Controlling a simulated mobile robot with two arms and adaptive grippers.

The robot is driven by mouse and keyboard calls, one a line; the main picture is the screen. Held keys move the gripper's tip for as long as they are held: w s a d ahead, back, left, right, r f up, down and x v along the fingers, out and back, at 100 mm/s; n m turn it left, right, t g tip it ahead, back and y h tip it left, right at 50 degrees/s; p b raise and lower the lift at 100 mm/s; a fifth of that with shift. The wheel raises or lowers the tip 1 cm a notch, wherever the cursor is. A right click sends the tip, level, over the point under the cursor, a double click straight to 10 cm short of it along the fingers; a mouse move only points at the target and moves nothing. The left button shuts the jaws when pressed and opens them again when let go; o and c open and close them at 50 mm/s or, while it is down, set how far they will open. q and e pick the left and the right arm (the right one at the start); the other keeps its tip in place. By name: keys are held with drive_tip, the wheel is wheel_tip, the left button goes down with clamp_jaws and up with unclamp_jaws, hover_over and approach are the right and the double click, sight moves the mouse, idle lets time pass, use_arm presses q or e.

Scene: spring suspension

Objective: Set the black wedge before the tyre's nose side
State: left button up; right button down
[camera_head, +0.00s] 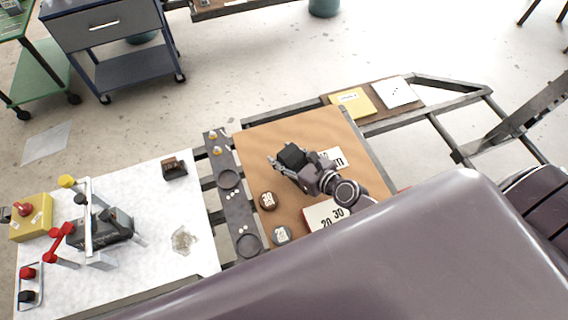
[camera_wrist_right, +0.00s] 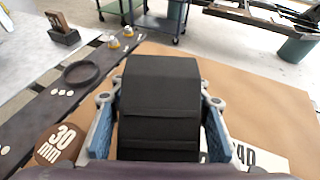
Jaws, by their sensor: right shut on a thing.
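The black wedge (camera_head: 292,154) is between the fingers of my right gripper (camera_head: 287,160), over the brown board (camera_head: 255,143). In the right wrist view the wedge (camera_wrist_right: 160,88) fills the gap between the blue-padded fingers of the same gripper (camera_wrist_right: 160,105), which is shut on it. I cannot tell whether its underside touches the board. I cannot make out a tyre for certain in either view. My left gripper is not in view.
A brown round piece marked 30 (camera_head: 268,200) and white number cards (camera_head: 327,213) lie near my right gripper. A white worktop (camera_head: 150,190) with a red-handled clamp stands further left.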

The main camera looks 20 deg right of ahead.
wheel_tip(320, 180, down, 4)
drive_tip(key=b, duration=0.3)
drive_tip(key=shift+r, duration=0.15)
drive_tip(key=c, duration=1.3)
unclamp_jaws()
drive_tip(key=shift+o, duration=1.1)
drive_tip(key=shift+s, duration=0.1)
